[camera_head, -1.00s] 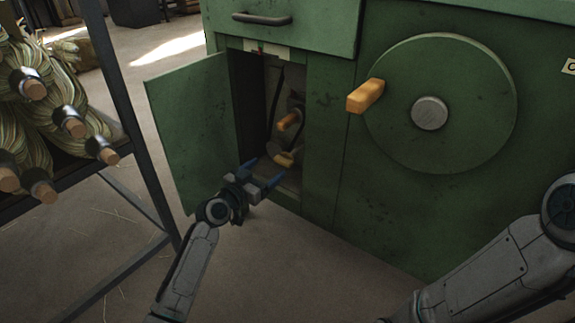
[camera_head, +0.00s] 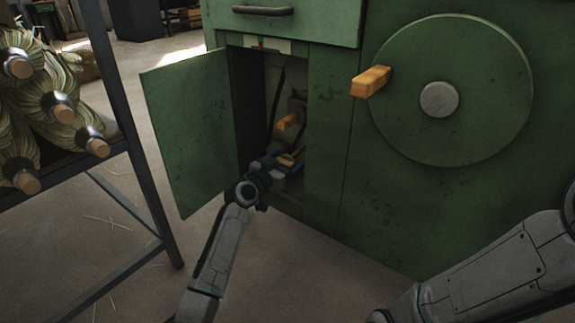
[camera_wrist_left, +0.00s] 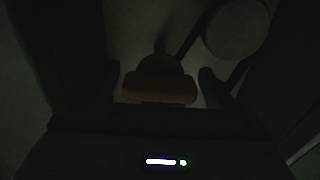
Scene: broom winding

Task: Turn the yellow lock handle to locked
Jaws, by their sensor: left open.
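Inside the open green cabinet, two yellow-orange handles show in the head view: an upper one (camera_head: 288,122) and a lower one (camera_head: 286,160). The pictures do not mark which is the lock handle. My left gripper (camera_head: 283,164) is inside the doorway at the lower handle, which it partly hides. In the dark left wrist view, a handle (camera_wrist_left: 160,90) lies crosswise between the two open fingers (camera_wrist_left: 160,84), with a gap at each side. My right gripper is out of view; only part of that arm shows.
The cabinet door (camera_head: 190,130) stands open left of my left arm. A rack with brooms (camera_head: 50,105) stands at left.

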